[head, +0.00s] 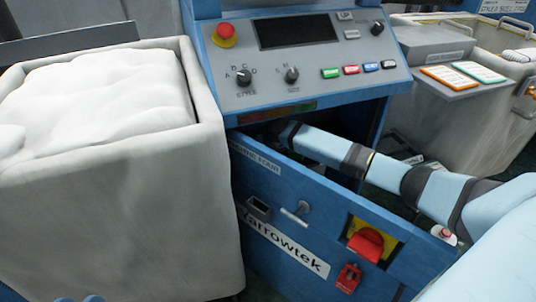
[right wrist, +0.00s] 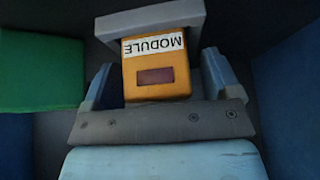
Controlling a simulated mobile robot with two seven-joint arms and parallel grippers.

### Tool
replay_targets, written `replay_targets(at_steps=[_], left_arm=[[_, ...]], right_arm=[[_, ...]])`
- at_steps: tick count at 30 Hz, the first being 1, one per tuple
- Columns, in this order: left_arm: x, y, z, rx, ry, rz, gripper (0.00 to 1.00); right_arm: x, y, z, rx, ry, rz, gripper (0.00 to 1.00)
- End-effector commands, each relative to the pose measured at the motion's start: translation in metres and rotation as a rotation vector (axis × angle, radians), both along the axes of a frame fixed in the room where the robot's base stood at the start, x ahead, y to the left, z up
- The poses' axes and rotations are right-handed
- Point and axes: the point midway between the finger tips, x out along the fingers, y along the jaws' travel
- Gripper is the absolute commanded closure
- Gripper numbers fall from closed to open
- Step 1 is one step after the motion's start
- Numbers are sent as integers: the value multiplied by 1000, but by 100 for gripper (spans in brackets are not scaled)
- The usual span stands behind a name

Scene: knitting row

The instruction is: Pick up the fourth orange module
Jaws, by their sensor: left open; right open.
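An orange module (right wrist: 156,72) with a white "MODULE" label and a dark red window shows in the right wrist view. My right gripper (right wrist: 160,85) is open, with one blue finger on each side of the module; I cannot tell whether they touch it. A grey bracket-like part (right wrist: 150,16) lies across the module's far end. In the head view my right arm reaches from the right over the blue panel into the dark machine opening (head: 345,135), which hides its gripper and the module.
A green block (right wrist: 40,75) lies left of the module. The blue panel (head: 300,225), with a red switch (head: 366,245), stands in front of the opening. The control console (head: 305,50) is above. A grey bin (head: 120,200) with white material stands on the left.

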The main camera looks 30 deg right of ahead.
Motion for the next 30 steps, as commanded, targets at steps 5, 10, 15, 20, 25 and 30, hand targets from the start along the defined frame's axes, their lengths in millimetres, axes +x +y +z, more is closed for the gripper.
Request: replay_targets(at_steps=[5,10,15,20,25,30], left_arm=[[0,0,1,-1,-1,-1,57],[0,0,0,0,0,-1,57],[0,0,0,0,1,0,57],[0,0,0,1,2,0,57],[1,1,1,9,8,2,57],[3,5,-4,41,46,16,57]], right_arm=[[0,0,1,1,-1,0,17],[0,0,1,0,-1,0,52],[0,0,1,1,-1,0,74],[0,0,1,0,-1,0,74],[1,0,8,1,-2,0,74],[1,0,29,1,-3,0,74]])
